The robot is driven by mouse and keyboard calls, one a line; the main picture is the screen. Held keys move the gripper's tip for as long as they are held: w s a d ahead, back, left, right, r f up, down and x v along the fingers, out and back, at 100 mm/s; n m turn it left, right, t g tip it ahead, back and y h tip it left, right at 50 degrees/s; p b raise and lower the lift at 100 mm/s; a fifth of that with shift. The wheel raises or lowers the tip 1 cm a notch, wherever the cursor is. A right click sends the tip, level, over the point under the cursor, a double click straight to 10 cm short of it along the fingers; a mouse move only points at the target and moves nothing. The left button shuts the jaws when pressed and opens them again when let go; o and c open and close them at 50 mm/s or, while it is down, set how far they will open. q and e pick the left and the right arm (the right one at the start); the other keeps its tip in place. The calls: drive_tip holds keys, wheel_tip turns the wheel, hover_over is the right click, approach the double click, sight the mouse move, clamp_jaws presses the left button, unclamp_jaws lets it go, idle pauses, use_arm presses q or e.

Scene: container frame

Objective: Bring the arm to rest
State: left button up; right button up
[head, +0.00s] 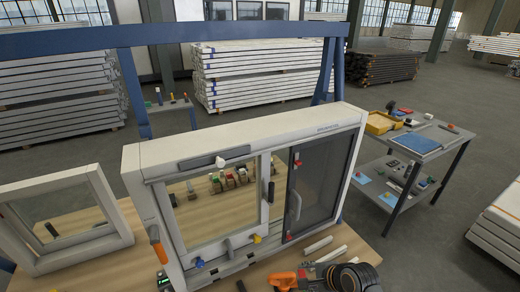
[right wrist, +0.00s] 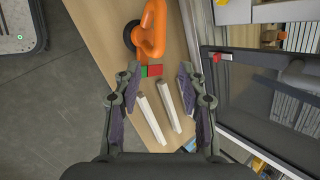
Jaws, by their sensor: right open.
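My right gripper (head: 322,268) is low at the bottom of the head view, over the front right part of the wooden bench. In the right wrist view my right gripper (right wrist: 160,80) has its two dark fingers spread apart, with nothing held between them. Beyond the fingers, pale bars (right wrist: 152,122) lie on the bench below; they also show in the head view (head: 318,245). My left gripper is not visible in the head view.
A white window frame (head: 240,136) stands on the bench (head: 95,230), close to my right arm. An orange tool (right wrist: 152,32) and a red and green block (right wrist: 150,71) lie near the gripper. A smaller frame (head: 112,215) stands left; a grey cart (head: 440,158) stands right.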

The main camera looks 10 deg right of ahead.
drive_tip(key=s+d+r+n+g+h, duration=0.1)
drive_tip(key=s+d+n+h, duration=0.15)
drive_tip(key=s+n, duration=0.55)
drive_tip(key=s+d+r+n+g+h, duration=0.1)
drive_tip(key=s+d+n+g+h, duration=0.3)
drive_tip(key=n, duration=0.6)
drive_tip(key=s+d+f+t+y+b, duration=0.1)
drive_tip(key=s+f+b, duration=0.1)
drive_tip(key=f, duration=1.4)
drive_tip(key=s+f+y+b, duration=0.1)
drive_tip(key=s+f+b, duration=0.15)
drive_tip(key=f, duration=1.35)
drive_tip(key=s+d+f+g+b, duration=0.1)
drive_tip(key=s+f+b, duration=0.2)
drive_tip(key=s+f, duration=1.4)
drive_tip(key=shift+s+f, duration=0.3)
drive_tip(key=shift+s, duration=0.1)
